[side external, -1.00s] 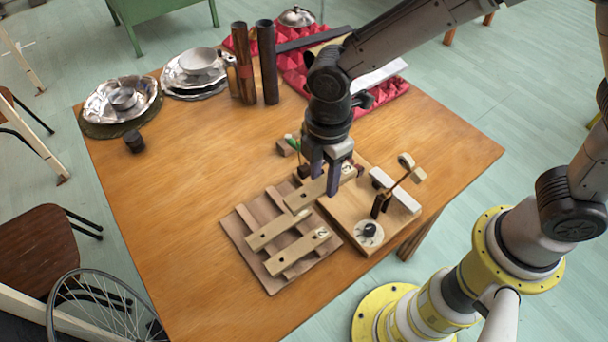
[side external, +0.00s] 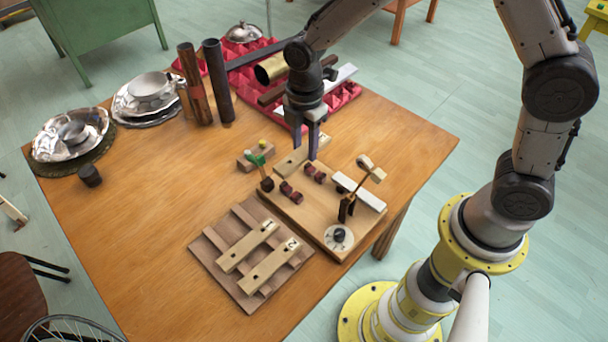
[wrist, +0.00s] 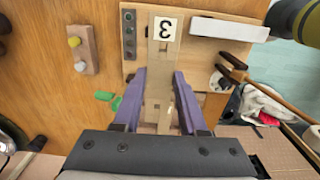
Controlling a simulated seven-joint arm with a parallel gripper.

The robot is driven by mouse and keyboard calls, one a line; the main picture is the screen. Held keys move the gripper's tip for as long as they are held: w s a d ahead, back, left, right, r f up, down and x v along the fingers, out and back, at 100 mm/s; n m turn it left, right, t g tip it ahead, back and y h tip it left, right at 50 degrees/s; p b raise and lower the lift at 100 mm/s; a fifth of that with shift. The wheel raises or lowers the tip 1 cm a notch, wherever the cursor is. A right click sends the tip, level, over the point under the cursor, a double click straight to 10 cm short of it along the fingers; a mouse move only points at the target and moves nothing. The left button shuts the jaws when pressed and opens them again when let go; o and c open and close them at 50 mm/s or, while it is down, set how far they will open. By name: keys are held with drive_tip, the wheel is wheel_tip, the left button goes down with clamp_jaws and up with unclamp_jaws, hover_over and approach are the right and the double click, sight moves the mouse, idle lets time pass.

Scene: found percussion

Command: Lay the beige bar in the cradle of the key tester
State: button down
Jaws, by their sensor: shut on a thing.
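My gripper (side external: 307,148) is shut on the beige bar (side external: 289,163), and its fingers (wrist: 159,88) straddle the bar in the wrist view. The bar (wrist: 160,62) carries a white label with a 3 near one end. The key tester (side external: 308,218) is a wooden board with a dial and a small hammer on a dark post. Its cradle shows as two dark red padded supports (side external: 290,191). The held bar is beyond these supports, toward the board's far edge, not lying on them. Its exact height above the board is hard to tell.
A slatted rack (side external: 224,246) beside the tester holds bars 1 (side external: 248,246) and 2 (side external: 270,266). Dark and copper tubes (side external: 216,82) stand behind. The table's left front is clear.

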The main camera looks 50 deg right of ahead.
wheel_tip(320, 180, down, 8)
drive_tip(key=shift+f, duration=0.15)
idle(0.3)
drive_tip(key=shift+f, duration=0.1)
drive_tip(key=shift+c, duration=2.3)
unclamp_jaws()
drive_tip(key=shift+f, duration=0.1)
